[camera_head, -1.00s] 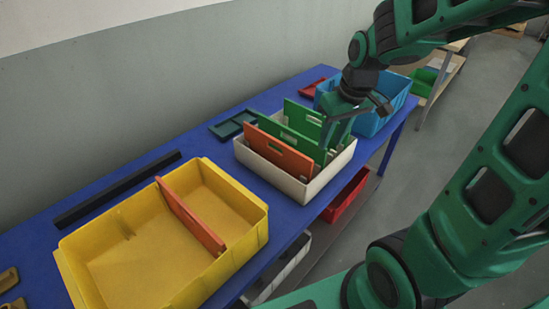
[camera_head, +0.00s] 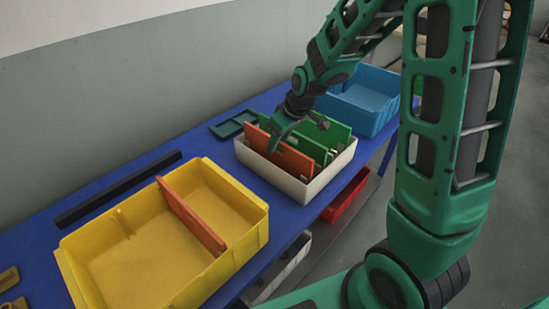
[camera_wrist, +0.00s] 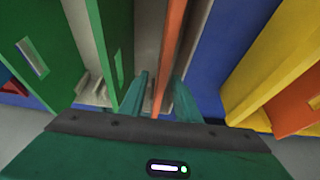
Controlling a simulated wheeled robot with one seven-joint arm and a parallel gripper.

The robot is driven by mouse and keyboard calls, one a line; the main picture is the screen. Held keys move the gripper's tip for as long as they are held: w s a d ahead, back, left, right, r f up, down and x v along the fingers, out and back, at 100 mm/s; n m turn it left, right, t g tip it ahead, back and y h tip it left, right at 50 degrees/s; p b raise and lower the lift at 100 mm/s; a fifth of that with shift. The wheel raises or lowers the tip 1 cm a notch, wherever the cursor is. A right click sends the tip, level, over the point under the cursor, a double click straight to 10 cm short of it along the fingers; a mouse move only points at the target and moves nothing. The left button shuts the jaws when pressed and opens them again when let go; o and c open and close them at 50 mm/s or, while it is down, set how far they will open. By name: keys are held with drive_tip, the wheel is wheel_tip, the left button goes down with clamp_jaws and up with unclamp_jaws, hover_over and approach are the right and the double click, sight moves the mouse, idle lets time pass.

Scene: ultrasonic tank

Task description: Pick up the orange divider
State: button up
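The orange divider (camera_head: 285,158) stands upright along the near-left side of a white box (camera_head: 306,190). It also shows in the wrist view (camera_wrist: 172,50) as a thin upright edge. My gripper (camera_head: 277,143) is at its upper edge, pointing down. In the wrist view my gripper (camera_wrist: 162,98) is open, with one finger on each side of the divider and gaps visible. Green dividers (camera_head: 328,130) stand beside it in the same box. Another orange divider (camera_head: 190,215) stands across the yellow bin (camera_head: 140,270). My fingers hide part of the divider in the box.
The boxes stand on a blue table (camera_head: 60,210). A blue bin (camera_head: 362,105) is behind the white box. A dark green tray (camera_head: 232,124) and a black bar (camera_head: 118,188) lie near the wall. A red bin (camera_head: 346,198) is below the table edge.

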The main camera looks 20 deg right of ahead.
sight(276, 157)
drive_tip(key=shift+x, duration=2.55)
drive_tip(key=shift+a, duration=0.1)
clamp_jaws()
